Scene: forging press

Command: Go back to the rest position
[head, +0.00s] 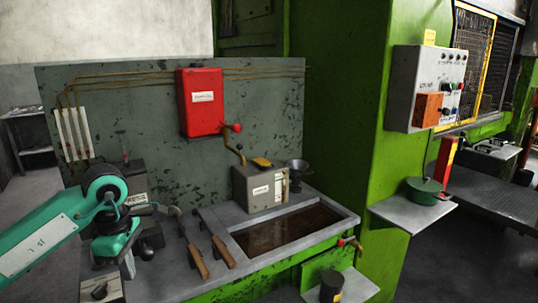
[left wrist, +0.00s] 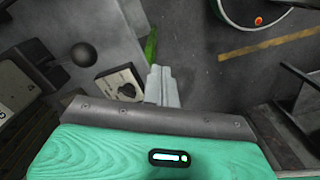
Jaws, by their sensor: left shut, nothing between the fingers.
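My left arm comes in from the left in the head view, in teal and black. Its left gripper (head: 128,270) hangs fingers down at the left front of the grey bench. In the left wrist view the pale fingers of the left gripper (left wrist: 160,84) lie together, shut and empty. A control box with a dark knob (head: 101,289) is close to the fingers, and it also shows in the left wrist view (left wrist: 120,86) just left of them. My right gripper is not in view.
Two wooden-handled tools (head: 195,255) lie on the bench beside a sunken dark basin (head: 285,230). A black ball knob (head: 147,254) stands near the gripper. A grey box (head: 259,188) and a red cabinet (head: 201,102) are behind. Open floor (left wrist: 215,80) shows right of the fingers.

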